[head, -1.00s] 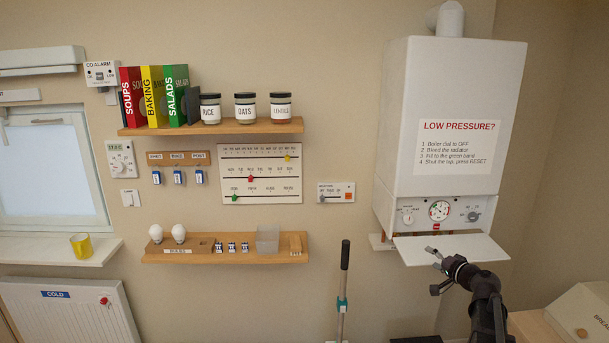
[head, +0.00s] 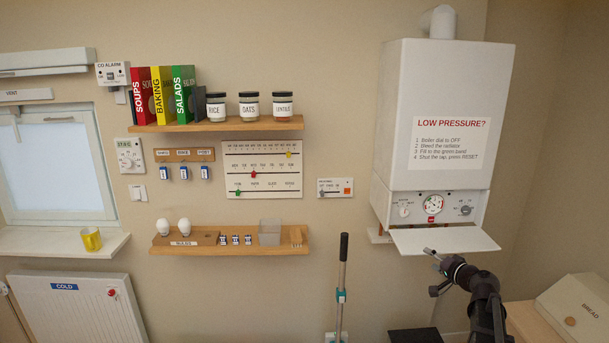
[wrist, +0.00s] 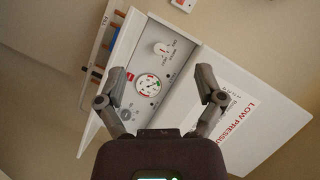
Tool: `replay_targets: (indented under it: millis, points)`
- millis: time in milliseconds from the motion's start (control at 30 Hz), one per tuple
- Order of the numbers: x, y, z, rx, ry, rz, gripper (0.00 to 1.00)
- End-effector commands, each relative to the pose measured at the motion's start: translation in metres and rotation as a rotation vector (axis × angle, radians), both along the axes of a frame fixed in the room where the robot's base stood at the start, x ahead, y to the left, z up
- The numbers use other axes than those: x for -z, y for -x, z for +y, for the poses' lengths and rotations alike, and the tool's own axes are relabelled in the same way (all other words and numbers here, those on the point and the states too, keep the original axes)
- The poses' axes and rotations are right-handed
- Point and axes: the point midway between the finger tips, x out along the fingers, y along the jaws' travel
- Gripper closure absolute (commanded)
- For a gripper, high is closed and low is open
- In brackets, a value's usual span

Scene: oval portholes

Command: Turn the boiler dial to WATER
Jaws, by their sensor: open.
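The white boiler (head: 445,110) hangs on the wall at the right. Its lower panel holds a white dial (head: 404,210) at the left, a round gauge (head: 433,204) in the middle and a grey knob (head: 466,210) at the right. In the wrist view the white dial (wrist: 162,49) has small printing beside it, too small to read surely; its setting is unclear. The gauge (wrist: 146,90) shows between the fingers. My gripper (head: 434,258) is open and empty, apart from the panel and by the lowered flap. Its spread fingers also show in the wrist view (wrist: 163,82).
The white flap (head: 440,240) juts out below the boiler panel. Copper-coloured pipes show beneath the boiler. A tall dark-handled lever (head: 343,265) stands left of my arm. A bread box (head: 575,305) sits at lower right. Shelves and a slider board fill the wall to the left.

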Motion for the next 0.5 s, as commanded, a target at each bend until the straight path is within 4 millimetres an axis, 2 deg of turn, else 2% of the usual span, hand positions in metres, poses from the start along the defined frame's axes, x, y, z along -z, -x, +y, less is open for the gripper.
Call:
replay_targets:
  millis: [233,500]
  points:
    - [0.015,0.008,0.027,-0.058,0.044,0.049,0.13]
    - [0.042,0.026,0.073,-0.162,0.129,0.144,0.13]
